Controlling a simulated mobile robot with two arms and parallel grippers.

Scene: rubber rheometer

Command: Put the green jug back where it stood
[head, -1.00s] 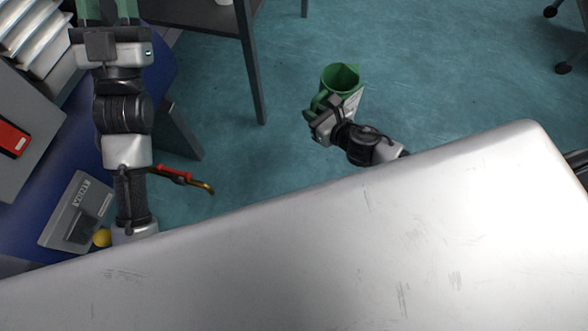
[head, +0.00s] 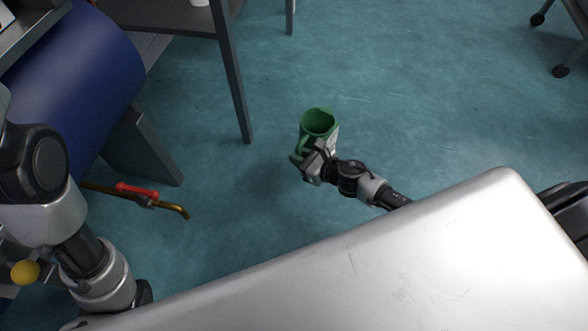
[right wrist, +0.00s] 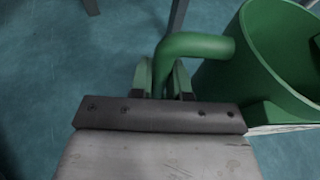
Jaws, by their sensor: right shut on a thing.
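The green jug (head: 318,124) is held over the floor in the middle of the head view, with its open top facing up. My right gripper (head: 309,160) is shut on the jug's handle. In the right wrist view the handle (right wrist: 200,45) runs down between the two fingers of the gripper (right wrist: 168,80), and the jug's body (right wrist: 265,70) is at the right. My left arm shows at the left edge of the head view, but its gripper is out of the picture. The place where the jug stood cannot be made out.
A dark table (head: 232,70) with thin legs stands at the upper left. A blue rounded surface (head: 75,75) is left of it. A brass pipe tool with a red part (head: 137,190) is at the lower left. Chair casters (head: 560,71) are at the upper right. Open floor lies between.

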